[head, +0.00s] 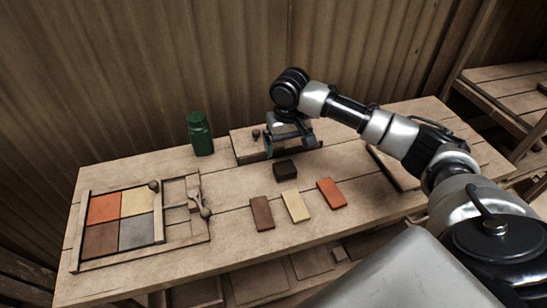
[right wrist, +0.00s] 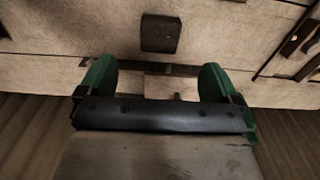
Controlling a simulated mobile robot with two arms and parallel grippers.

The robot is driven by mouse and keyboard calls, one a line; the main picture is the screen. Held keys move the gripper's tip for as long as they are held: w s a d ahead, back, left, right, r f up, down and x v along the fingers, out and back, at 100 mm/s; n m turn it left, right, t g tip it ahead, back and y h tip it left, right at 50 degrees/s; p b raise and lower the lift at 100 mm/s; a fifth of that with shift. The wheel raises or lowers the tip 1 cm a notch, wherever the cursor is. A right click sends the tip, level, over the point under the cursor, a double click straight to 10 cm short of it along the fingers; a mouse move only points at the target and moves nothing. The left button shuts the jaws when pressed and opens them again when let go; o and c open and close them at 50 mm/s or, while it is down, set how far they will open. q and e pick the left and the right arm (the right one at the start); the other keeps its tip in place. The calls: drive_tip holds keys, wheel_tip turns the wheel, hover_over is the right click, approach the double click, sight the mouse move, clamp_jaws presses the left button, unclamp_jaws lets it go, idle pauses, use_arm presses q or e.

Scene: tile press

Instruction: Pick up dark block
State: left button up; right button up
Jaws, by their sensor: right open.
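The dark block (head: 285,171) lies on the wooden table, near its middle. My right gripper (head: 291,147) hangs above the table just behind the block in the head view. In the right wrist view the dark block (right wrist: 160,33) lies past the fingertips, roughly centred between them sideways. The green fingers of the right gripper (right wrist: 157,75) are spread apart with nothing held between them. The block is apart from both fingers. My left gripper is not in view.
Brown (head: 262,213), cream (head: 296,206) and orange (head: 331,193) tiles lie in front of the block. A green bottle (head: 200,134) stands at the back left. A wooden frame (head: 76,222) with four-coloured squares and a lever mechanism sits left. A wooden board (head: 243,144) lies behind my gripper.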

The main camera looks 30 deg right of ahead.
sight(285, 167)
drive_tip(key=shift+w+f, duration=0.5)
drive_tip(key=shift+f, duration=0.15)
drive_tip(key=f, duration=0.4)
drive_tip(key=shift+s+d, duration=0.1)
drive_tip(key=shift+s, duration=0.25)
drive_tip(key=shift+w+f, duration=0.1)
drive_tip(key=shift+f, duration=0.2)
drive_tip(key=f, duration=0.4)
drive_tip(key=shift+w+f, duration=0.2)
drive_tip(key=shift+f, duration=0.1)
drive_tip(key=c, duration=1)
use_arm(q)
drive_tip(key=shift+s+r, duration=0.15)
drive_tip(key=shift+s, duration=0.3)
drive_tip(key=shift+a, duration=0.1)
use_arm(e)
drive_tip(key=shift+r, duration=0.15)
